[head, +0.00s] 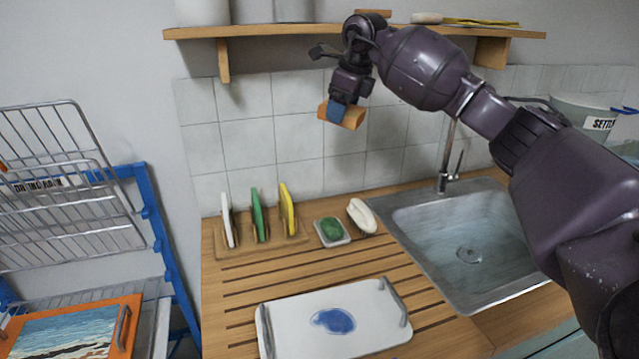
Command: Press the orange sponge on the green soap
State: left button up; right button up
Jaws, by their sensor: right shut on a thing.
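The orange sponge (351,117) is in my right gripper (338,109), which is shut on it and holds it up in front of the tiled wall, well above the counter. The green soap (331,228) lies in a small pale dish (346,240) on the wooden counter, left of the sink. The sponge is apart from the soap and higher in the picture. My left gripper is not in the head view.
A white tray (285,309) with a blue patch lies in front of the soap dish. A wooden rack (231,249) holds white, green and yellow boards. A white object (362,215) sits beside the dish, near the sink (400,233). A shelf (290,30) runs above.

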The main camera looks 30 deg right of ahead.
pick_arm(q)
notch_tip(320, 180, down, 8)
jog(key=b, duration=0.9)
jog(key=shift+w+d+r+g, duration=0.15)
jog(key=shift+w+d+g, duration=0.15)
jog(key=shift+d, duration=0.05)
pick_arm(e)
jog(key=w+f+g, duration=0.1)
jog(key=f, duration=0.7)
jog(key=w+f, duration=0.1)
jog(key=f, duration=0.7)
jog(key=w+f+g, duration=0.1)
jog(key=f, duration=0.7)
jog(key=shift+g, duration=0.3)
jog(key=shift+f+b, duration=0.6)
jog(key=shift+f, duration=2.25)
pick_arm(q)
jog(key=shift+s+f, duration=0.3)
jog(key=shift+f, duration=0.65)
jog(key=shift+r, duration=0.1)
